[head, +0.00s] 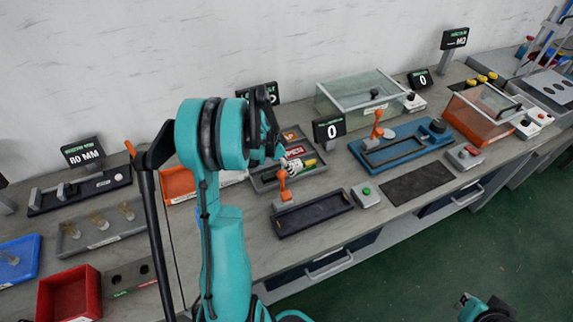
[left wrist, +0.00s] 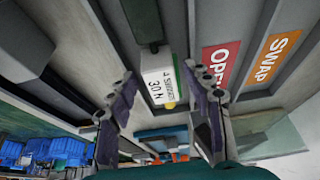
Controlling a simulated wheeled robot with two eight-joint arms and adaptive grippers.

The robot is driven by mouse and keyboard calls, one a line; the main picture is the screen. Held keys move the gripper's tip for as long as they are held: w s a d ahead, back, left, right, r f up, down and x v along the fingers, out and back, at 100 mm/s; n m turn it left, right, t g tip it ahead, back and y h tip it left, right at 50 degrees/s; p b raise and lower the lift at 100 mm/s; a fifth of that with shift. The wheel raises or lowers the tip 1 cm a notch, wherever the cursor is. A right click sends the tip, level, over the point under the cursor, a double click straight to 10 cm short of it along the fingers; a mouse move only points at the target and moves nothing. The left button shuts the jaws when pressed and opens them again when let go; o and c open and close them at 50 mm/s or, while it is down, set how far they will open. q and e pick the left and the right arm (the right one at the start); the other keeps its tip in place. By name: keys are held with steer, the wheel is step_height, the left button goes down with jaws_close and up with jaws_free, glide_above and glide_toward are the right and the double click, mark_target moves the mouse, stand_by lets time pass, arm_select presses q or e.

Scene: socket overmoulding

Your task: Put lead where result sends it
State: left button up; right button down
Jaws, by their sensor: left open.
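My left gripper (left wrist: 165,88) is open in the left wrist view, its two fingers apart over a grey tray. Between them is a white label (left wrist: 158,82) reading "30 N" beside a dark green block (left wrist: 145,20). A red "OPEN" label (left wrist: 220,60) and an orange "SWAP" label (left wrist: 272,56) mark tray compartments. In the head view my teal left arm stands over the left part of this sorting tray (head: 262,184), which holds a small yellow-and-green item (head: 304,164). I cannot tell which thing is the lead. My right gripper (head: 484,306) is at the lower right edge, away from the bench.
A display (head: 329,130) reads 0, as does another (head: 420,79); one behind my arm is partly hidden. A dark tray (head: 312,214), a blue fixture (head: 405,148) and clear-lidded boxes (head: 360,95) stand right. A red bin (head: 69,296) is front left. A dark mat (head: 418,183) is bare.

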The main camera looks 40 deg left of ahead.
arm_select(q)
steer(key=shift+r, duration=0.2)
steer(key=p+v, duration=0.4)
steer(key=v, duration=0.8)
steer(key=s+d+r+n+y, duration=0.15)
steer(key=d+r, duration=0.45)
steer(key=d, duration=0.7)
steer(key=s+d+r+n+t, duration=0.2)
steer(key=s+d+n+t, duration=0.1)
steer(key=s+d, duration=0.7)
steer(key=d+n, duration=0.1)
steer(key=d, duration=0.3)
steer(key=shift+s+d, duration=0.15)
steer(key=shift+d, duration=0.05)
steer(key=shift+y, duration=0.25)
steer(key=shift+f+b, duration=0.45)
steer(key=shift+b, duration=0.05)
